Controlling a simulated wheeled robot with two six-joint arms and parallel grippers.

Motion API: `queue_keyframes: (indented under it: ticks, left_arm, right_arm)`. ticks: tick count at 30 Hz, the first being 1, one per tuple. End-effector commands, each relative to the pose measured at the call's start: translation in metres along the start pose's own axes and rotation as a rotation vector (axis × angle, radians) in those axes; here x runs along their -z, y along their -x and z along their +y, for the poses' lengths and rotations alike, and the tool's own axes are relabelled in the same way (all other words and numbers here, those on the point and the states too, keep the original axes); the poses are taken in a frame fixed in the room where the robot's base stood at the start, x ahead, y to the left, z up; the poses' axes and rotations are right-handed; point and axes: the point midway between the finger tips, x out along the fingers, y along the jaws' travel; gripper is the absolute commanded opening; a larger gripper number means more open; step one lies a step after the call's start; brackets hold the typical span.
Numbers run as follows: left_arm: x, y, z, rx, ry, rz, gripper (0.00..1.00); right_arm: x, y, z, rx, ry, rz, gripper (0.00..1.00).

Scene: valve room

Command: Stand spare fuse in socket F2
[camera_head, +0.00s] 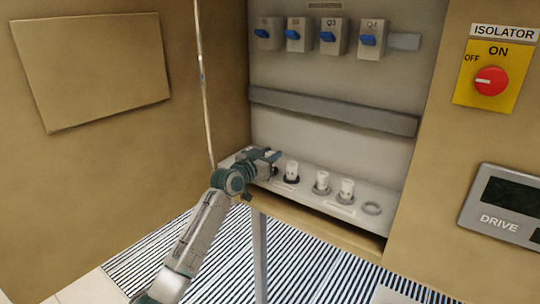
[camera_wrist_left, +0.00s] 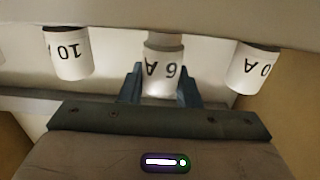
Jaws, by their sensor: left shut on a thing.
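My left gripper (camera_head: 274,155) reaches in over the left part of the pale fuse shelf (camera_head: 394,199) inside the cabinet. In the left wrist view its dark fingers (camera_wrist_left: 161,88) are shut on a white fuse marked 6 A (camera_wrist_left: 162,70), whose lettering shows upside down. The head view does not show clearly what is between the fingers. Three white fuses stand to the right of the gripper: the near one (camera_head: 292,170), the middle one (camera_head: 322,181) and the right one (camera_head: 347,188). An empty ring socket (camera_head: 372,208) is at the shelf's right end. Socket labels are too small to read.
Other fuses flank the held one in the left wrist view, one at left (camera_wrist_left: 68,55) and one at right (camera_wrist_left: 250,72). A grey rail (camera_head: 335,110) crosses the back wall above the shelf. Blue-handled breakers (camera_head: 328,36) sit higher. A red isolator knob (camera_head: 491,81) is at right.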

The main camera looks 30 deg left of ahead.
Motion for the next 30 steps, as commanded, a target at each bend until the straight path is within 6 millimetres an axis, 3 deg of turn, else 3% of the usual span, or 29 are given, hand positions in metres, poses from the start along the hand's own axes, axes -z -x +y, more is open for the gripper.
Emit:
queue_keyframes:
  ticks: [13,14,15,24,30]
  left_arm:
    - [-0.01,0.0,0.0,0.0,0.0,0.0,0.06]
    - [-0.009,0.0,0.0,0.0,0.0,0.0,0.34]
    - [-0.009,0.0,0.0,0.0,0.0,0.0,0.39]
    - [-0.009,0.001,0.0,0.0,0.0,-0.001,0.39]
    - [-0.008,0.015,0.0,0.001,-0.002,-0.002,0.39]
  right_arm:
    - [-0.002,-0.008,-0.002,0.001,0.0,-0.002,0.36]
    - [-0.002,-0.007,-0.002,0.001,0.0,-0.002,0.36]
    - [-0.002,-0.007,-0.002,0.002,-0.001,-0.002,0.36]
    - [-0.002,-0.006,-0.003,0.002,-0.001,-0.002,0.36]
    - [-0.001,0.003,-0.002,0.002,-0.001,-0.002,0.36]
